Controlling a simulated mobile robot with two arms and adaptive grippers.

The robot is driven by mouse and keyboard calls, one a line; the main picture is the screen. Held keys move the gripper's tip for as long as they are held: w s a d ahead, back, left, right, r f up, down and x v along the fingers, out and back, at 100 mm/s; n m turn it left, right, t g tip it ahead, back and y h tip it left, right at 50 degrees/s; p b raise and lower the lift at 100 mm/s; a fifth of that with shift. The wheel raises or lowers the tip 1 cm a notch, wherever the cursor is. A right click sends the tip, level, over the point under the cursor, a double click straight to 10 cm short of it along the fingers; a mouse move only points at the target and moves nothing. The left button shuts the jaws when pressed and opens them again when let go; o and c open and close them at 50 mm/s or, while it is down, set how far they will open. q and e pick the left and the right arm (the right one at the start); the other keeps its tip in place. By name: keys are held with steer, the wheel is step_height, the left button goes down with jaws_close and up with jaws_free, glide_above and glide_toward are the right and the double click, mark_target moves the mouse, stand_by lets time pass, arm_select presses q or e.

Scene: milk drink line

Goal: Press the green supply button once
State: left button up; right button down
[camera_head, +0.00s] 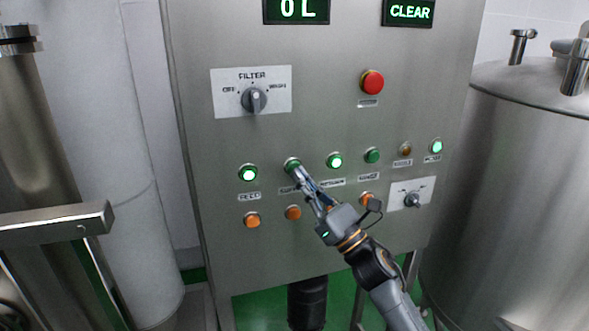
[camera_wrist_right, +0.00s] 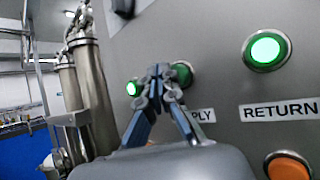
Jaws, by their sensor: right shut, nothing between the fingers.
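The green supply button (camera_head: 291,162) sits in the upper row of the steel control panel (camera_head: 330,120), second from the left. It looks dark green and unlit, and my fingertips partly cover it. It also shows behind the fingers in the right wrist view (camera_wrist_right: 184,72), above the label ending in "PLY". My right gripper (camera_head: 298,172) is shut and empty, its fingertips at the button's lower edge in the head view. In the right wrist view the gripper (camera_wrist_right: 160,72) overlaps the button's left side. I cannot tell whether they touch. My left gripper is not in view.
Lit green buttons flank it: one on the left (camera_head: 248,173) and the return button (camera_wrist_right: 266,50) on the right. Orange buttons (camera_head: 252,220) sit below. A filter knob (camera_head: 254,99) and red button (camera_head: 371,82) are higher. A steel tank (camera_head: 530,180) stands right of the panel.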

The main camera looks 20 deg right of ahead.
steer(key=shift+w+b, duration=0.4)
steer(key=shift+w, duration=0.05)
steer(key=shift+w+b, duration=0.4)
stand_by(0.6)
steer(key=shift+s, duration=0.85)
steer(key=shift+s+d, duration=0.1)
steer(key=shift+s, duration=2.4)
